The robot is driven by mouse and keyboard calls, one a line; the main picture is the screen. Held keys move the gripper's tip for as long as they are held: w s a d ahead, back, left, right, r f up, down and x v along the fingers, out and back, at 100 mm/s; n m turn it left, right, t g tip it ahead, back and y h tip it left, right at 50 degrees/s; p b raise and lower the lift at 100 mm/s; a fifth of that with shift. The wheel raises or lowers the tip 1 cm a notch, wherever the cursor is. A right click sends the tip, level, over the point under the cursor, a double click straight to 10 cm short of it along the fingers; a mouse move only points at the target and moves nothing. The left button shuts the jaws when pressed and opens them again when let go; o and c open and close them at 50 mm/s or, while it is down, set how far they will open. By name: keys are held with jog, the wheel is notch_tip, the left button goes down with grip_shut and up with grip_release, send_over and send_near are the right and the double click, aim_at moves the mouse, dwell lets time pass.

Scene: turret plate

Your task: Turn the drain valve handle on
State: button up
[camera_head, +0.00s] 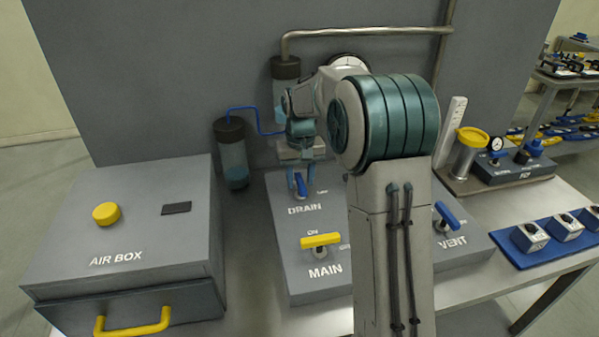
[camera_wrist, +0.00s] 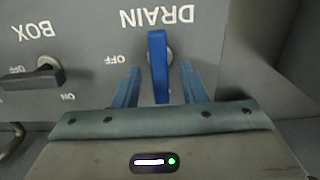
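The drain valve handle (camera_head: 301,187) is a blue lever above the DRAIN label on the grey panel. In the wrist view the handle (camera_wrist: 157,62) points up and down in the picture, with an OFF mark at its left. My gripper (camera_head: 301,180) is over the drain valve, pointing down. In the wrist view its two blue fingers (camera_wrist: 158,72) stand apart on either side of the handle, with a gap visible on each side. It is open and holds nothing. Part of the panel is hidden behind my arm.
The yellow MAIN handle (camera_head: 320,240) is in front of the drain valve. The blue VENT handle (camera_head: 450,215) is to the right, past my arm. The AIR BOX (camera_head: 70,235) stands at the left. A dark switch (camera_wrist: 38,77) shows in the wrist view.

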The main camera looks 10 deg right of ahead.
aim_at(300, 181)
notch_tip(300, 181, up, 14)
dwell(0.4)
jog(key=shift+f, duration=0.1)
jog(key=s+f+t, duration=0.1)
jog(key=s+f, duration=0.3)
jog(key=s, duration=1)
jog(key=s+f+t, duration=0.2)
jog(key=s+f, duration=0.3)
jog(key=s, duration=1)
jog(key=shift+s+f, duration=0.2)
